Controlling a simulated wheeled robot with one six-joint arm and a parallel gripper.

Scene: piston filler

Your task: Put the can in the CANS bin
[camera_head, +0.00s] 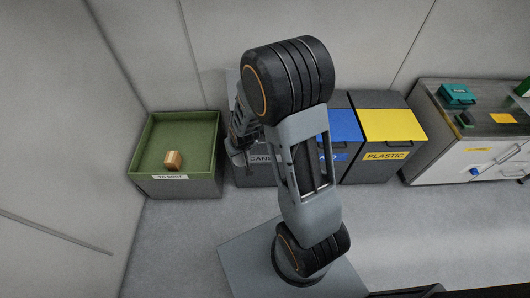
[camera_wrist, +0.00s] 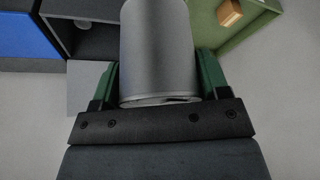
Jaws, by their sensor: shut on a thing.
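A plain silver-grey can (camera_wrist: 158,45) is held between the green fingers of my gripper (camera_wrist: 157,82) in the wrist view. Its far end runs out of the top of the picture. The CANS bin (camera_head: 257,174) stands behind my arm in the head view, its label partly covered. In the wrist view its dark open inside (camera_wrist: 98,42) shows behind and to the left of the can, with a small pale round thing in it. In the head view my arm hides most of the gripper and the bin's opening.
Left of the CANS bin is the green-lined sorting box (camera_head: 207,130) with a wooden block (camera_head: 173,160). To the right are a blue-lidded bin (camera_head: 345,127), the yellow-lidded PLASTIC bin (camera_head: 394,126) and a cabinet (camera_head: 461,157). Grey floor in front is clear.

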